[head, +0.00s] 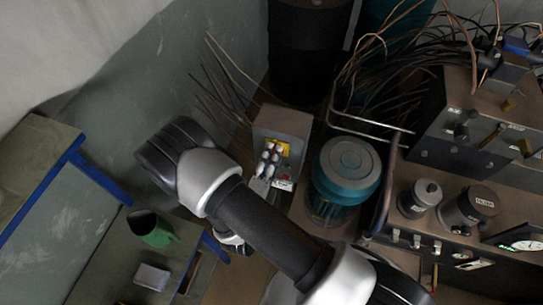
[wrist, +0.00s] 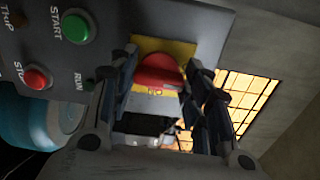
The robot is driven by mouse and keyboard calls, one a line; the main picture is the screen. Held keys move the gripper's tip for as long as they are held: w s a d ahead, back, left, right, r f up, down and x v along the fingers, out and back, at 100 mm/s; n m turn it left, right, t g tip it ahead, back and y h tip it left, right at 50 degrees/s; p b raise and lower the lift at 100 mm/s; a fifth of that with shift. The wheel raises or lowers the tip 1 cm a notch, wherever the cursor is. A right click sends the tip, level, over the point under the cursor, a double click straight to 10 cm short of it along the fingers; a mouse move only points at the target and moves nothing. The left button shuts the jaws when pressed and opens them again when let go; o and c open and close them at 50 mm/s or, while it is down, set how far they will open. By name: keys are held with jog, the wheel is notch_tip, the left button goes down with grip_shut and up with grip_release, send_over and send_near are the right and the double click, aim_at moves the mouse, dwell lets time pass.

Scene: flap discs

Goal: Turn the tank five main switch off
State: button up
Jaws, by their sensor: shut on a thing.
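A grey control box (head: 283,122) with a yellow plate stands at the middle of the head view, beside a blue-green tank. In the wrist view, a red rotary switch handle (wrist: 157,71) sits on the yellow plate (wrist: 178,48). My gripper (wrist: 162,68) is at the switch, with one finger on each side, shut on the red handle. Small lettering, seemingly "ON", shows at the handle's lower edge. No tank number is readable.
A green START button (wrist: 75,26) and a red STOP button (wrist: 36,78) are close left of the fingers. The blue-green tank (head: 348,170) and a bent metal rail (head: 372,122) stand right of the box. Loose wires (head: 225,90) rise behind.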

jog(key=shift+n, duration=0.4)
jog(key=o, duration=1.1)
jog(key=shift+c, duration=0.2)
jog(key=v, duration=1.2)
